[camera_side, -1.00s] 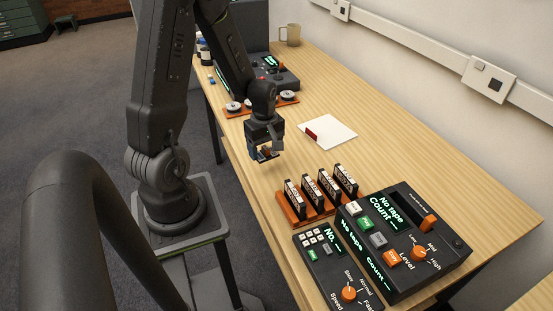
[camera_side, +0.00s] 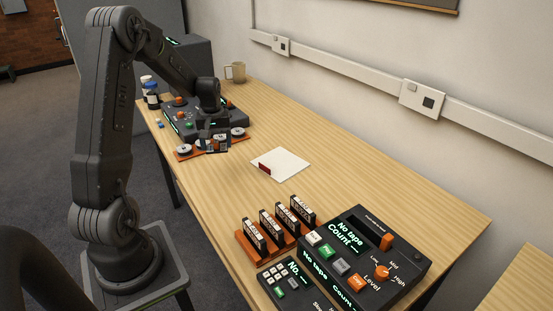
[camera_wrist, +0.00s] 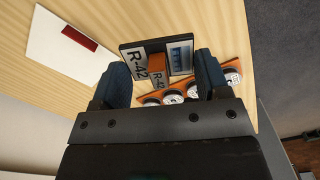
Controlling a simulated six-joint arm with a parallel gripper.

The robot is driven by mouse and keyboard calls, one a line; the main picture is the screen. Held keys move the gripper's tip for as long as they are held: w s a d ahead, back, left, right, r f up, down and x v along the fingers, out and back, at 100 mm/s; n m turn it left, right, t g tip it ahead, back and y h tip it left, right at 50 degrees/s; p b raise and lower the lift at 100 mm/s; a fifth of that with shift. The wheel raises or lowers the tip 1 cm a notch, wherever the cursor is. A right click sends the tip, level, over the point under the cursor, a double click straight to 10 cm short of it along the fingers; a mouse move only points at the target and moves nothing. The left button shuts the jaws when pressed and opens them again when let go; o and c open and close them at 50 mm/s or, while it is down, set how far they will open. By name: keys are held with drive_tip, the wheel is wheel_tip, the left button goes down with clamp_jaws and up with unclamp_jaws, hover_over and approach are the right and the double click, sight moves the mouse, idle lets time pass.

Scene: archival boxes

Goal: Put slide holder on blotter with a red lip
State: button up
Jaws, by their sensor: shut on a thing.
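My gripper (camera_wrist: 160,82) is shut on the slide holder (camera_wrist: 181,57), a dark flat box with R-42 labels, a small blue-and-white panel and an orange block. In the side view my gripper (camera_side: 214,143) is at the orange tray of reels, left of the blotter; the holder is small and mostly hidden there. I cannot tell its exact height. The blotter (camera_side: 286,162) is a white square lying flat on the table with a dark red lip on its left edge. It also shows at upper left in the wrist view (camera_wrist: 60,62), apart from the holder, with nothing on it.
An orange tray with white reels (camera_side: 184,153) is close to my gripper. A dark console (camera_side: 178,112) and a mug (camera_side: 236,72) stand behind. An orange rack of upright cassettes (camera_side: 247,250) and another console (camera_side: 345,262) stand in front. The table right of the blotter is clear.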

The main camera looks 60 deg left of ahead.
drive_tip(key=w+a+m, duration=0.3)
drive_tip(key=w+m, duration=0.1)
drive_tip(key=w, duration=0.4)
hover_over(273, 165)
wheel_tip(273, 165, down, 7)
drive_tip(key=shift+f, duration=2.2)
drive_tip(key=shift+f, duration=0.15)
drive_tip(key=o, duration=0.9)
